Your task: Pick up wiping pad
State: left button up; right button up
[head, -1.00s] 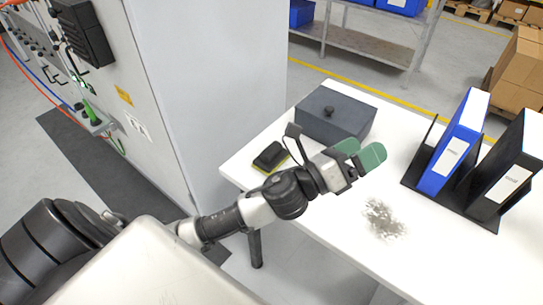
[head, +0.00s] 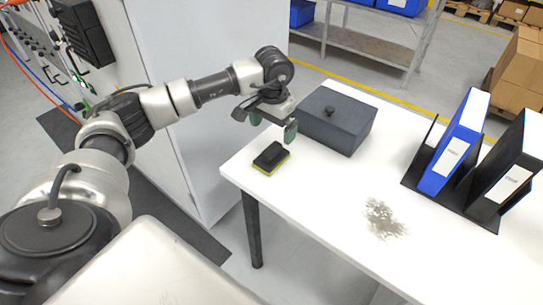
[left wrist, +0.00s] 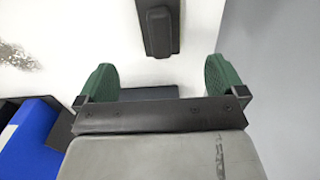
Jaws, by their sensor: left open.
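The wiping pad (head: 271,157) lies on the white table near its left corner. It has a black top and a yellow-green lower edge. It also shows in the left wrist view (left wrist: 158,28) as a dark block at the top, beyond the fingertips. My left gripper (head: 273,125) is open and empty, with its green fingers spread and pointing down. It hangs above the table, close to the pad and apart from it. In the left wrist view, the fingers stand either side of an empty gap. My right gripper is not in view.
A dark lidded box (head: 337,122) stands on the table (head: 310,215) just right of the left gripper. Grey debris (head: 384,218) lies mid-table. Blue and black binders (head: 452,150) stand in a rack at right. A tall grey cabinet (head: 215,60) is behind the arm.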

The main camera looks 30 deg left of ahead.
aim_at(272, 148)
pick_arm(q)
notch_tip(272, 148, down, 5)
jog(key=shift+r, duration=0.15)
jog(key=shift+s+a+f+p, duration=0.1)
jog(key=shift+f+p, duration=0.4)
jog(key=shift+f, duration=2.15)
jog(key=c, duration=1)
jog(key=shift+c, duration=0.2)
jog(key=shift+r, duration=0.1)
jog(key=shift+r, duration=0.55)
notch_tip(272, 148, up, 3)
jog(key=shift+f+b, duration=0.1)
jog(key=shift+b, duration=0.2)
jog(key=d+r+b, duration=0.1)
jog(key=d+r, duration=0.6)
jog(key=d, duration=0.4)
jog(key=shift+d, duration=0.35)
